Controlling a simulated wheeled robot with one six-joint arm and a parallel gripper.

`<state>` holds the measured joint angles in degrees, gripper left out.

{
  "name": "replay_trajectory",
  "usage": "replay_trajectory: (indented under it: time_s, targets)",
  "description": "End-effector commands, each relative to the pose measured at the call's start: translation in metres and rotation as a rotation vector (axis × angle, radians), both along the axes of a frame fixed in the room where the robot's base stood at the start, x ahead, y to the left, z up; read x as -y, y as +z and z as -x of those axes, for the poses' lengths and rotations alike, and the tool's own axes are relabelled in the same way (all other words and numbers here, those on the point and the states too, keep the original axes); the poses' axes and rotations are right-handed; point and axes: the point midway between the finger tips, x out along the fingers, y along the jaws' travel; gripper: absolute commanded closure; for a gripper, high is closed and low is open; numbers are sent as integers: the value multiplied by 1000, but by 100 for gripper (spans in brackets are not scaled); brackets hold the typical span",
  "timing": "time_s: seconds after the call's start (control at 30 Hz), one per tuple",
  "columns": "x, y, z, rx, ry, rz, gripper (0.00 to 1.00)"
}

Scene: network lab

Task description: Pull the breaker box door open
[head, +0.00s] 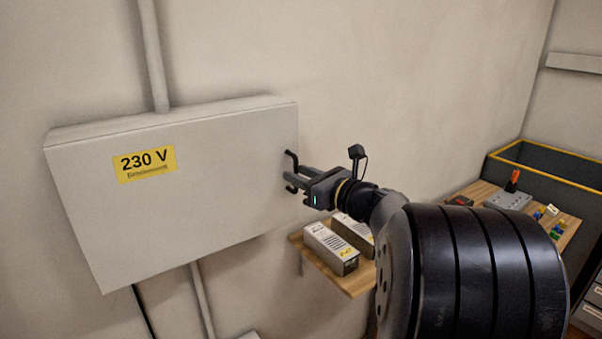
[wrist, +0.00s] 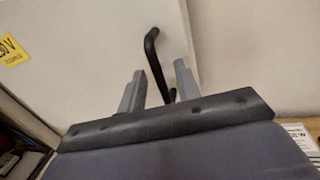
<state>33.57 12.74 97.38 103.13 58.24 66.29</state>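The breaker box (head: 220,180) is a light grey wall box with a yellow "230 V" label (head: 147,164) on its door. The door looks shut. A black bar handle (head: 291,160) is at the door's right edge. My gripper (head: 289,182) is at this handle, reaching in from the right. In the wrist view the handle (wrist: 153,55) runs down between the two grey fingers (wrist: 155,92). The fingers are apart, with a visible gap on either side of the handle. The handle's lower end is partly hidden behind the gripper body.
Below the gripper a wooden shelf (head: 352,284) holds two grey boxes with labels (head: 331,248). At the right is a wooden surface with small parts (head: 509,200) and a dark bin with a yellow rim (head: 548,170). Conduits run above and below the breaker box.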

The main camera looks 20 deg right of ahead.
Motion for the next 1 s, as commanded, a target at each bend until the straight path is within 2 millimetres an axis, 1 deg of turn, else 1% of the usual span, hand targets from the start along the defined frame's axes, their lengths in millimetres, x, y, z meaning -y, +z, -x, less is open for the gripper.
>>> replay_trajectory:
  time_s: [0.27,0.37,0.67,1.0]
  targets:
    - [-1,0,-2,0,-1,0,68]
    - [-1,0,-2,0,-1,0,75]
    - [0,0,-1,0,-1,0,100]
    - [0,0,-1,0,-1,0,100]
